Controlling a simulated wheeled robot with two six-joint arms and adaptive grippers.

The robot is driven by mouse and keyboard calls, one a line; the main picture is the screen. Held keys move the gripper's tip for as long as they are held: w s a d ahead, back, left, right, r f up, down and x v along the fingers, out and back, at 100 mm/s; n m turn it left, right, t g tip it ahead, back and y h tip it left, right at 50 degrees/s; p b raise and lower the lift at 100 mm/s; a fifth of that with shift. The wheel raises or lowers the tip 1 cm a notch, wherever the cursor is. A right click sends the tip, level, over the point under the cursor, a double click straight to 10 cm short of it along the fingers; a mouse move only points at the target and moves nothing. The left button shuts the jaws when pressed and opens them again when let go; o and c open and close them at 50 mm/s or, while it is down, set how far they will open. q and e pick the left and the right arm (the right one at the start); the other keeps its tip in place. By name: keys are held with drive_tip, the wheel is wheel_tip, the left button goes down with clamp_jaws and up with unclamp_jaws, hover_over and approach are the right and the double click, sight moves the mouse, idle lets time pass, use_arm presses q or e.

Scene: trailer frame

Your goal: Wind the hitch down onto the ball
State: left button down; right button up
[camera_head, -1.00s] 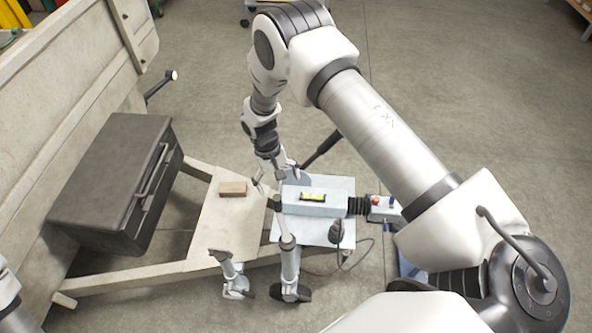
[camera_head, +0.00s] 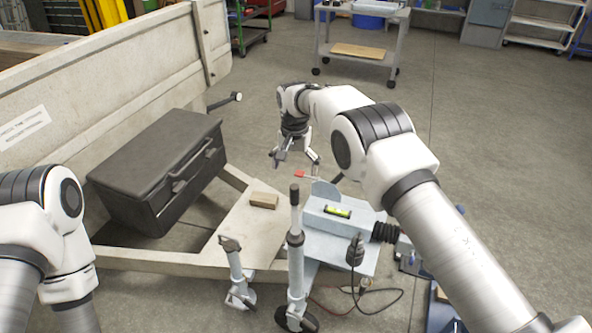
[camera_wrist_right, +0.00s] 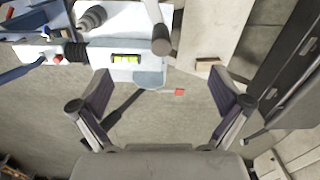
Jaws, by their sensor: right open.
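The hitch is a light blue drawbar housing (camera_head: 325,220) with a green level vial (camera_head: 337,212), black bellows (camera_head: 385,233) and a coupling head at its right end, partly behind my right arm. It also shows in the right wrist view (camera_wrist_right: 145,75), with the vial (camera_wrist_right: 127,58) and bellows (camera_wrist_right: 75,52). The upright jockey post (camera_head: 296,255) has a dark top and a wheel below. A red-tipped lever (camera_head: 300,174) lies beyond the housing. My right gripper (camera_head: 296,161) is open and empty above it; the red tip (camera_wrist_right: 179,92) shows between the fingers (camera_wrist_right: 160,90). The ball is not clearly visible.
A dark toolbox (camera_head: 160,170) sits on the trailer frame at left, with a wooden block (camera_head: 264,200) on the drawbar plate. A cable (camera_head: 370,305) hangs at front. Open floor lies behind and right.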

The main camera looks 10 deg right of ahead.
sight(295, 187)
wheel_tip(295, 187, down, 9)
drive_tip(key=b, duration=0.5)
drive_tip(key=shift+w+b, duration=0.1)
drive_tip(key=shift+b, duration=0.25)
drive_tip(key=shift+w+f, duration=0.1)
drive_tip(key=c, duration=1.9)
clamp_jaws()
drive_tip(key=shift+s, duration=0.25)
